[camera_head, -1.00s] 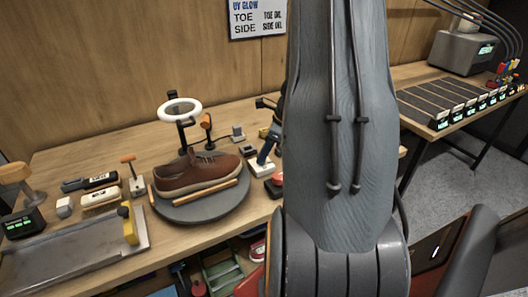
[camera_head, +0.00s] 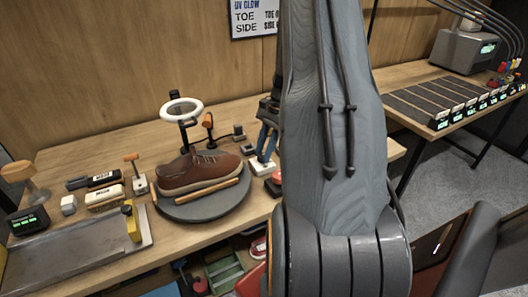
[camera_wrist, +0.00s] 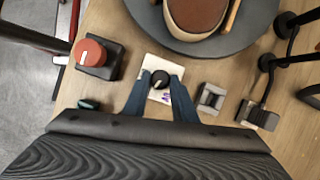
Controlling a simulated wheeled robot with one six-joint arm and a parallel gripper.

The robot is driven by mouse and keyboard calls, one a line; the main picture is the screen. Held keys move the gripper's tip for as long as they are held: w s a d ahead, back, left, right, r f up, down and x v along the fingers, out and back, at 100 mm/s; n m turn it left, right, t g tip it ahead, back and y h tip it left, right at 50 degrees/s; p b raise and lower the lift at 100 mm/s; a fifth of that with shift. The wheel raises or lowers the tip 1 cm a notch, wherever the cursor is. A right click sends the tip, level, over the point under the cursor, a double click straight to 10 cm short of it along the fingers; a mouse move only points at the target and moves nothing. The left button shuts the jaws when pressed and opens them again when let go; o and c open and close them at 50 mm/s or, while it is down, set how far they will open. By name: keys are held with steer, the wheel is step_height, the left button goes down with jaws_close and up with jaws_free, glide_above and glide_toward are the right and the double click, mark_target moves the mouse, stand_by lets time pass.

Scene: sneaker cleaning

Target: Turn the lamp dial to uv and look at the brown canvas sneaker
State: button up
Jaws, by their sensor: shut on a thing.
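The brown sneaker (camera_head: 200,171) lies on its side-on profile on the round grey turntable (camera_head: 205,208); part of it shows at the top of the wrist view (camera_wrist: 197,14). The white ring lamp (camera_head: 181,103) stands behind it. The black lamp dial (camera_wrist: 160,79), with a white pointer mark, sits on a white plate (camera_wrist: 157,63). My gripper (camera_wrist: 160,80) has its blue fingers on either side of the dial and is shut on it. In the head view my gripper (camera_head: 266,145) points down at the white plate (camera_head: 262,168). The dial's setting labels are mostly hidden.
A red knob on a dark box (camera_wrist: 90,54) is left of the plate in the wrist view. A small grey block (camera_wrist: 211,98) is to its right. Brushes (camera_head: 104,195) and a metal tray (camera_head: 75,250) occupy the table's left. My arm hides the table's right end.

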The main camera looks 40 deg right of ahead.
steer(key=n, duration=0.1)
steer(key=n+g, duration=0.1)
steer(key=n, duration=0.2)
steer(key=shift+w+n+g+h, duration=0.3)
steer(key=shift+w+a+n+g+h+b, duration=0.1)
steer(key=shift+n+g+h+b, duration=0.45)
steer(key=shift+n, duration=1.45)
steer(key=o, duration=1)
steer(key=shift+o, duration=0.2)
steer(key=b+v, duration=0.2)
steer(key=v, duration=0.6)
steer(key=shift+w+f+n+g, duration=0.15)
steer(key=shift+n+g, duration=0.1)
steer(key=shift+n, duration=0.05)
